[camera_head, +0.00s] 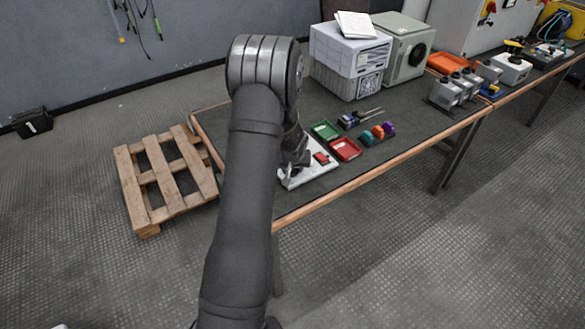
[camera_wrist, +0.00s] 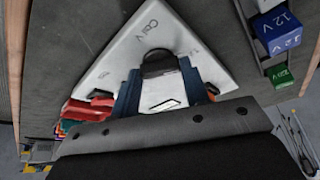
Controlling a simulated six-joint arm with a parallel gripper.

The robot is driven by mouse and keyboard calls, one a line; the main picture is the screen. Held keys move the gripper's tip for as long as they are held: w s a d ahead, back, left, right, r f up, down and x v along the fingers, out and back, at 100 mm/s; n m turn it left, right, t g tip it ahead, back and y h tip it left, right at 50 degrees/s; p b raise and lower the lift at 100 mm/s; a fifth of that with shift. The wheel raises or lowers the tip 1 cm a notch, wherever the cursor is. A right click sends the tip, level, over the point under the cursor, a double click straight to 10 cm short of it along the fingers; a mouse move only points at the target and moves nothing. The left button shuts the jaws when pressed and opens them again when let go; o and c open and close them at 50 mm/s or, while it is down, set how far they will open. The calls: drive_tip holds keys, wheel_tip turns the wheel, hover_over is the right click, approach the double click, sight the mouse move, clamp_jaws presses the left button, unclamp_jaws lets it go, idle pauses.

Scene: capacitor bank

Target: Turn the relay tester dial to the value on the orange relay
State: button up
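The relay tester (camera_head: 314,172) is a pale box near the table's front edge, largely hidden by my arm in the head view. Its white face, printed "Coil V", fills the middle of the wrist view (camera_wrist: 112,58). The dark dial (camera_wrist: 160,64) lies between the two blue fingers of my gripper (camera_wrist: 160,75). The fingers stand apart on either side of it; I cannot tell whether they grip it. The dial's pointer and setting are not readable. The orange relay (camera_head: 378,132) stands between a teal and a purple one; its value is not readable.
In the wrist view, a blue block (camera_wrist: 278,30) and a green block (camera_wrist: 280,75), marked in volts, stand at the right. Grey cases (camera_head: 350,50) stand behind.

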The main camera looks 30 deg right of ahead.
drive_tip(key=shift+m, duration=0.5)
drive_tip(key=shift+w+a+m+g+h, duration=0.1)
drive_tip(key=shift+m+g+h, duration=0.35)
drive_tip(key=shift+m, duration=0.85)
drive_tip(key=shift+w+a+m+g+h, duration=0.1)
drive_tip(key=shift+m+g+h, duration=0.35)
drive_tip(key=shift+m, duration=0.85)
drive_tip(key=shift+w+m+g+h, duration=0.15)
drive_tip(key=shift+m+g, duration=0.4)
drive_tip(key=shift+m, duration=0.85)
drive_tip(key=shift+m+g+h, duration=0.15)
drive_tip(key=shift+m+g, duration=0.4)
drive_tip(key=shift+m, duration=0.85)
drive_tip(key=o, duration=1)
drive_tip(key=v, duration=1.7)
drive_tip(key=shift+a+r, duration=0.1)
drive_tip(key=shift+r, duration=0.15)
